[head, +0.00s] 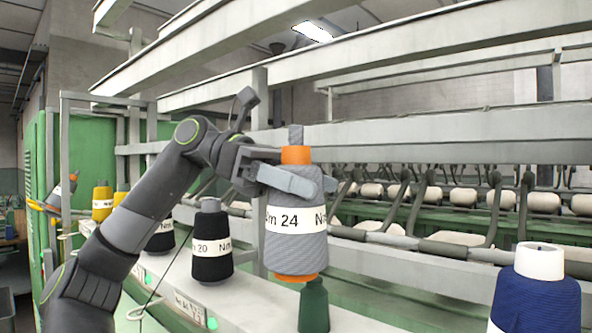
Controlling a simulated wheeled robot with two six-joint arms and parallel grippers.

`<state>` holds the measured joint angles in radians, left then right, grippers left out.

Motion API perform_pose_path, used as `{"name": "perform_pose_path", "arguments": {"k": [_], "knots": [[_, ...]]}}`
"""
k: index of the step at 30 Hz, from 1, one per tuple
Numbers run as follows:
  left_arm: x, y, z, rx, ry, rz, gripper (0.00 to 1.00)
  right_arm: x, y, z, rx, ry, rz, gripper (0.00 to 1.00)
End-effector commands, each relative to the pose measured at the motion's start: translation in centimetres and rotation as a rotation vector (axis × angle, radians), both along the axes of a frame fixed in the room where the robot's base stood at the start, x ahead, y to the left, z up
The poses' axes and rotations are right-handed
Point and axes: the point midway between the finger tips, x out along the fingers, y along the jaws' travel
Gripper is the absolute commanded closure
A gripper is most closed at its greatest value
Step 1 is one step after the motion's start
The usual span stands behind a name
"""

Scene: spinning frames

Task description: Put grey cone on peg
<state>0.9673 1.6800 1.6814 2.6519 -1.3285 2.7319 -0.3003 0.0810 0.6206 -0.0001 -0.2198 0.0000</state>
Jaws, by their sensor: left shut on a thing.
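The grey cone (296,240) has a white "Nm 24" band and an orange core showing at top and bottom. My left gripper (300,173) is shut on its upper part and holds it upright in the air. A dark green tapered peg (314,306) stands just below the cone and slightly to the right. The peg's tip is close to the cone's lower end; whether they touch, I cannot tell. My right gripper is not in view.
Black cones (212,250) and yellow cones (103,203) stand to the left along the pale rail (255,300). A blue cone (537,295) stands at the front right. Machine beams and a row of white bobbins (463,199) lie behind.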

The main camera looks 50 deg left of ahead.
Motion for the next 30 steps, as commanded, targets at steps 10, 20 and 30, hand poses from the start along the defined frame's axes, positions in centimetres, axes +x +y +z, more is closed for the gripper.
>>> {"name": "perform_pose_path", "arguments": {"k": [10, 20, 30], "knots": [[2.4, 0.3, 0.2, -0.004, 0.001, 0.0, 0.74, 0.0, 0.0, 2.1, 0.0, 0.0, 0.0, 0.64], [4.1, 0.5, -1.2, -0.002, -0.001, 0.002, 0.74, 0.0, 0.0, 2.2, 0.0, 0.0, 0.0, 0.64], [4.0, 0.5, -3.4, -0.001, -0.002, 0.002, 0.74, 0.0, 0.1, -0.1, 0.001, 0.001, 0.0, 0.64]]}}
